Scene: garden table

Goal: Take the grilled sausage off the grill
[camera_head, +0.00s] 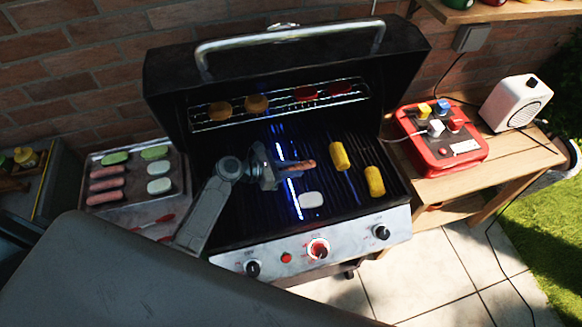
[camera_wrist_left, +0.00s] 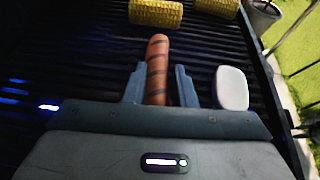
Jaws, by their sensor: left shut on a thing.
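The grilled sausage (camera_head: 309,164) is brown with dark grill marks, seen in the wrist view (camera_wrist_left: 158,50) lying lengthwise between the fingers. My left gripper (camera_head: 281,168) is over the middle of the grill (camera_head: 349,195) and shut on the sausage, whose far end sticks out past the fingertips. The fingers also show in the wrist view (camera_wrist_left: 159,80). The sausage's near end is hidden by the gripper body. Whether it touches the grate I cannot tell. My right gripper is not in view.
Yellow corn pieces (camera_head: 340,156) and a white oval piece (camera_head: 311,200) lie on the grate. Several patties sit on the upper rack (camera_head: 291,110) under the raised lid (camera_head: 164,91). A tray (camera_head: 144,210) with food stands left. A red box (camera_head: 436,143) stands on the wooden table right.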

